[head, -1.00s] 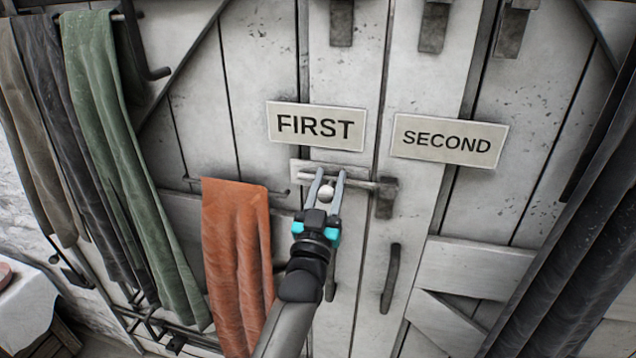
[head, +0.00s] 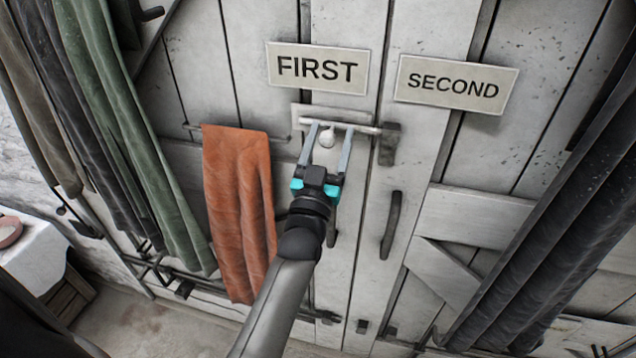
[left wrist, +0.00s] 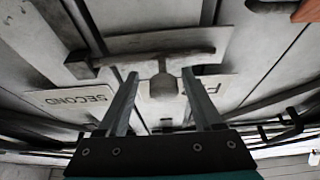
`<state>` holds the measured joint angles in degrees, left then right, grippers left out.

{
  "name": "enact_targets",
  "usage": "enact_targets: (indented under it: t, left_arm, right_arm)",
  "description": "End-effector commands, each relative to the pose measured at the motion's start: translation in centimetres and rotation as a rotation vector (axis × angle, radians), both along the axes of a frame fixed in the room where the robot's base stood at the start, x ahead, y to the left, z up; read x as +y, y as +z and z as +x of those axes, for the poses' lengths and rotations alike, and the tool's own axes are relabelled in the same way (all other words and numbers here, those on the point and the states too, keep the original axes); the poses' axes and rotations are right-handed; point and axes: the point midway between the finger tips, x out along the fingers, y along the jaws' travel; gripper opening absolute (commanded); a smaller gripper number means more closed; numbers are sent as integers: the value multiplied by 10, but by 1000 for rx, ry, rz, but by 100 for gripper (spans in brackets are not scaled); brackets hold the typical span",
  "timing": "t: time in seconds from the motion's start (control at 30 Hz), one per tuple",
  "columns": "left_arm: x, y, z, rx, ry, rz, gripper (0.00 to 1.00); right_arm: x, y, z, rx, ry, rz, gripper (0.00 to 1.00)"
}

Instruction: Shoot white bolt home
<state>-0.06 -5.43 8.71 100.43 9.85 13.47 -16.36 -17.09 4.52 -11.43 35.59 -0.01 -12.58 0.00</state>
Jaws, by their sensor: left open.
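The pale bolt (head: 360,128) lies across the door under the FIRST sign, on a light backplate (head: 302,110). Its right end meets the dark keeper (head: 389,145) by the seam; how deep it sits in there I cannot tell. My left gripper (head: 330,128) is open, with one finger on each side of the knob. In the left wrist view the knob (left wrist: 164,86) shows between the spread fingers (left wrist: 160,73), with visible gaps on both sides. My right gripper is out of view.
The FIRST sign (head: 317,68) and SECOND sign (head: 457,84) are above the bolt. An orange cloth (head: 238,205) hangs left of my arm; dark handles (head: 391,225) sit below. Green cloth (head: 130,140) hangs far left, dark cloth (head: 545,240) far right.

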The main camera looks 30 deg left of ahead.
Motion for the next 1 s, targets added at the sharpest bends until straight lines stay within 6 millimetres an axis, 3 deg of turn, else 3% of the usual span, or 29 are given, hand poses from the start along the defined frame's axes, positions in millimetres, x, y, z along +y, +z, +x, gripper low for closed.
enact_targets:
  t: [0.6,1.0]
  left_arm:
    - [-24,-43,-96,4,-1,-1,67]
    - [-29,-50,-115,2,-3,-2,67]
  right_arm:
    - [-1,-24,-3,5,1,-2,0]
    - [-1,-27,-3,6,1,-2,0]
